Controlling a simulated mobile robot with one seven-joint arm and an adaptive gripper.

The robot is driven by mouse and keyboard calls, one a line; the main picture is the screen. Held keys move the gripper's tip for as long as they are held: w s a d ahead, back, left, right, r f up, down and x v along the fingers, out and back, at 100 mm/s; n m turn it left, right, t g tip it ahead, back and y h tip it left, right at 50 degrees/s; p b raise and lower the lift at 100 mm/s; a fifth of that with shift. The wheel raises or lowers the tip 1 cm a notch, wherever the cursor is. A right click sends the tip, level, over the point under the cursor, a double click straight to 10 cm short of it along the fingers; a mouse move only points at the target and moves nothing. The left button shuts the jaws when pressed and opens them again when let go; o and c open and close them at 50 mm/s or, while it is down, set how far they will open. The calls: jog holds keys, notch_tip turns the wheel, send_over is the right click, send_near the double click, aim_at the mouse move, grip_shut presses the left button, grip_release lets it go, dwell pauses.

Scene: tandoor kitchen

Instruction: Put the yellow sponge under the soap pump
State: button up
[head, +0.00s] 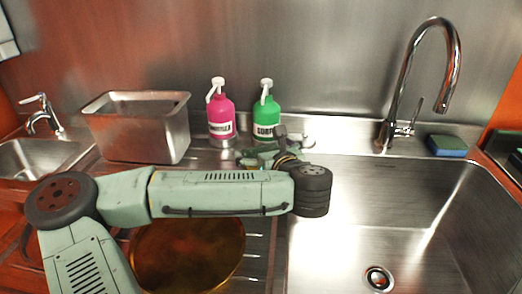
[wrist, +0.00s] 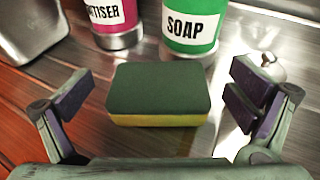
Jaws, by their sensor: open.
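The yellow sponge (wrist: 160,119), yellow below with a dark green top, lies flat on the counter in the wrist view. It is in front of the green soap bottle (wrist: 192,28), nearly below its label. In the head view the soap pump (head: 266,115) stands upright with a white pump head, and the sponge cannot be made out behind my arm. My gripper (wrist: 158,98) is open, one finger left and one right of the sponge, with gaps on both sides. It also shows in the head view (head: 272,152), partly hidden by my wrist, just in front of the soap bottle.
A pink sanitiser bottle (head: 221,115) stands left of the soap. A steel bin (head: 138,128) is further left. The large sink (head: 400,225) looks empty.

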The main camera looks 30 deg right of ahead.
jog(key=b+v, duration=0.1)
jog(key=v, duration=0.8)
jog(key=shift+s+b, duration=0.1)
jog(key=shift+b, duration=0.2)
